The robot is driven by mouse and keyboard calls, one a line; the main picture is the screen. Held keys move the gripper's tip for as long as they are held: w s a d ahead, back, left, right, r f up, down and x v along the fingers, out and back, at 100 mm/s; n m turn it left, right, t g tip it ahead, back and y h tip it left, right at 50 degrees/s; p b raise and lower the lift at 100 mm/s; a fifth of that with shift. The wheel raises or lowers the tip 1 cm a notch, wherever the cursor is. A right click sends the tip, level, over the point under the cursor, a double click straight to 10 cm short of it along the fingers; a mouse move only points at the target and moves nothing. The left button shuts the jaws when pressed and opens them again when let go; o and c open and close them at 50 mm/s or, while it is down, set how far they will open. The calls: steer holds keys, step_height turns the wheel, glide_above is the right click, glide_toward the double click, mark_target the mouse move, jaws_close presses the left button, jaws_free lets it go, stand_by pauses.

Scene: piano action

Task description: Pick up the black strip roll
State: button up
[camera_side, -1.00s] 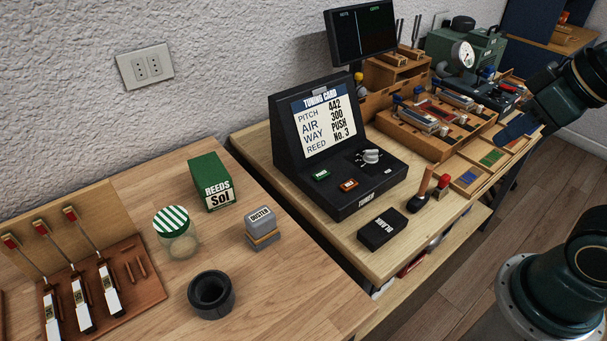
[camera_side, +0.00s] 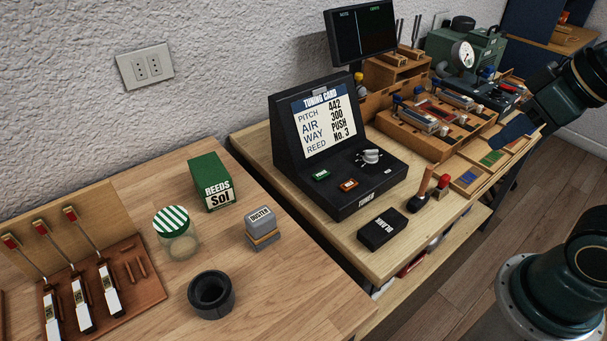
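The black strip roll (camera_side: 211,295) is a short, thick black ring with an open centre. It lies flat on the wooden bench at the lower middle of the side view, with nothing touching it. My gripper (camera_side: 512,130) shows only in part at the right, at the end of my dark arm, over the far bench near the small trays. It is far from the roll, up and to the right. Its fingers are not clear enough to tell whether they are open or shut.
Near the roll stand a green-striped jar (camera_side: 176,235), a grey duster block (camera_side: 261,227) and a green reeds box (camera_side: 210,182). A tool board (camera_side: 130,285) is at left. The black tuner (camera_side: 338,150) and a black box (camera_side: 382,229) stand on the right bench. Bench in front of the roll is clear.

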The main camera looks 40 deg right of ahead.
steer(key=o, duration=1.4)
steer(key=shift+c, duration=0.2)
steer(key=w+a+n+g+y, duration=0.25)
steer(key=w+a+n, duration=0.65)
steer(key=w+a, duration=0.75)
steer(key=w+a+f+n+g+y, duration=0.1)
steer(key=a+f+n, duration=0.4)
steer(key=a, duration=0.5)
steer(key=w+a+f+n+g+y, duration=0.1)
steer(key=w+a+f+n+g, duration=0.1)
steer(key=a+f, duration=0.65)
steer(key=shift+t, duration=0.25)
steer(key=shift+a+f, duration=0.85)
steer(key=shift+f, duration=0.2)
steer(key=shift+a+f, duration=0.8)
steer(key=shift+f, duration=0.25)
steer(key=shift+a+f, duration=0.85)
steer(key=shift+f, duration=0.2)
